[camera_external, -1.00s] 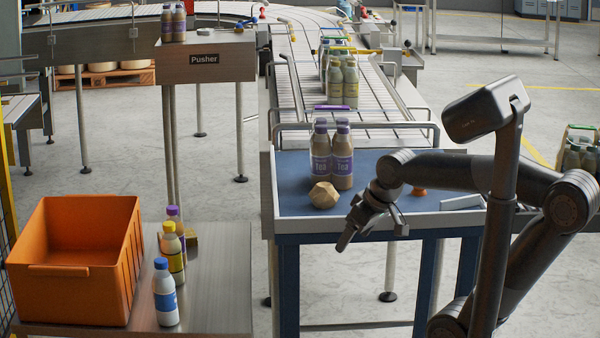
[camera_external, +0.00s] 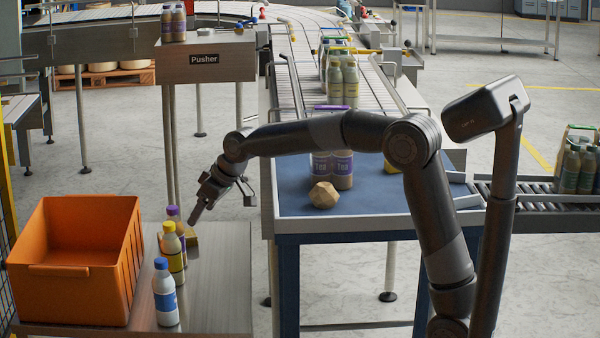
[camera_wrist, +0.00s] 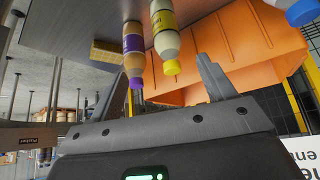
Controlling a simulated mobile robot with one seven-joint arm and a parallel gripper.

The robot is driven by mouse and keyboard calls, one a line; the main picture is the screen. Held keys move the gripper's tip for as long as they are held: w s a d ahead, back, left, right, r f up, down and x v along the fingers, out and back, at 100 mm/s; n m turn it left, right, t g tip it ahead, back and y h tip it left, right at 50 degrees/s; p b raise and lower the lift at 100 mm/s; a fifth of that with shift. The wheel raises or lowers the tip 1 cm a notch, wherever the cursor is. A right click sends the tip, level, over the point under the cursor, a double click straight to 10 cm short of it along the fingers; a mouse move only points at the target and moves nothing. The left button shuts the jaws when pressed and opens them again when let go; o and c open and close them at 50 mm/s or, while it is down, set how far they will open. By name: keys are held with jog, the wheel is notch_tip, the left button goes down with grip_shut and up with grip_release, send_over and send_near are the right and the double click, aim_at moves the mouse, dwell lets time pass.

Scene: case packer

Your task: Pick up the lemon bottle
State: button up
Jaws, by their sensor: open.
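The lemon bottle, with a yellow cap and yellow label (camera_external: 172,254), stands on the metal side table, between the purple-capped bottle (camera_external: 173,214) and the blue-capped bottle (camera_external: 165,295). In the wrist view the lemon bottle (camera_wrist: 165,38) shows at top centre, its yellow cap toward my gripper. The purple-capped bottle (camera_wrist: 133,45) is just left of it there. My gripper (camera_external: 222,208) is open and empty, above and to the right of the bottles, apart from them. In the wrist view both fingers of my gripper (camera_wrist: 160,85) show, spread apart.
An orange crate (camera_external: 75,292) stands left of the bottles. A small yellow-brown block (camera_external: 193,238) lies close behind them. The blue-topped table (camera_external: 290,180) holds tea bottles (camera_external: 343,170) and a tan polyhedron (camera_external: 323,196). The side table's right part is bare.

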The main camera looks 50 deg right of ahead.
aim_at(178, 236)
jog(key=shift+w+a+r+x, duration=0.15)
jog(key=shift+w+a+x, duration=0.1)
jog(key=shift+x, duration=2.1)
jog(key=shift+w+a+r+x, duration=0.15)
jog(key=shift+a+r+x, duration=0.1)
jog(key=shift+x, duration=2.1)
jog(key=shift+w+a+r+x, duration=0.1)
jog(key=shift+w+a+x, duration=0.15)
jog(key=shift+x, duration=2.15)
jog(key=shift+s, duration=0.1)
jog(key=shift+c, duration=0.2)
jog(key=c, duration=1.2)
